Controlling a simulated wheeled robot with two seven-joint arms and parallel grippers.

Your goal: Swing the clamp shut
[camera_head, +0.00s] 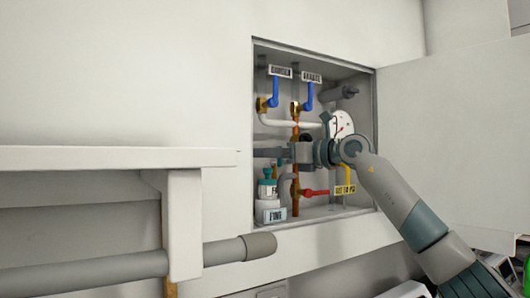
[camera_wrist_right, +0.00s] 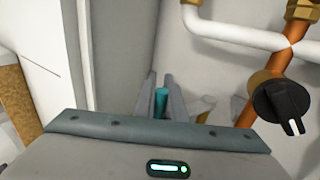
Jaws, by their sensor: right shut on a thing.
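My right gripper (camera_head: 264,152) reaches into the open wall cabinet from the right, its fingers pointing left. In the right wrist view its two fingers (camera_wrist_right: 162,98) are close together with a small teal piece (camera_wrist_right: 162,104) between them. It is shut on this piece; whether it belongs to the clamp I cannot tell. No clamp can be made out clearly, and my wrist hides part of the pipework. A bottle with a teal top (camera_head: 267,188) stands at the cabinet's lower left, below the fingers. My left gripper is not in view.
The cabinet holds copper pipes (camera_head: 295,205), two blue valve handles (camera_head: 274,91), a red handle (camera_head: 315,192), a yellow handle (camera_head: 349,176) and a white gauge (camera_head: 342,123). A black knob (camera_wrist_right: 282,107) shows in the wrist view. A white ledge (camera_head: 110,158) and grey rail (camera_head: 130,268) are left.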

